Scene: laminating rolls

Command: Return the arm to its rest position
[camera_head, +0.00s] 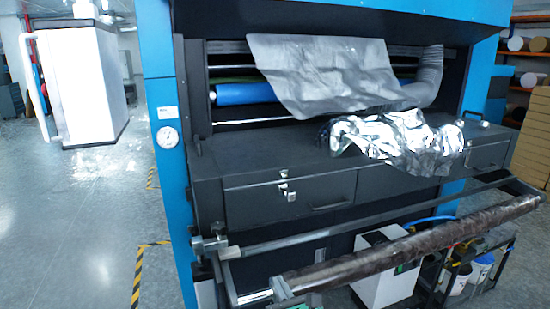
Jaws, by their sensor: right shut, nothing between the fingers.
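Neither of my grippers nor my arms can be made out in the head view. A blue and dark grey laminating machine (160,60) fills the middle. A grey film sheet (325,75) hangs over its rollers, partly covering a blue roller (245,93). Crumpled silver foil (400,140) lies on the machine's dark ledge (255,150). A long dark film-wrapped roll (410,245) lies slanted across the front, low down, apart from the foil.
A metal bar (370,215) runs across the front above the roll. A white box (385,285) and a dark rack with containers (480,270) stand below. A white cabinet (85,85) is at the left. The grey floor (75,220) at left is open.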

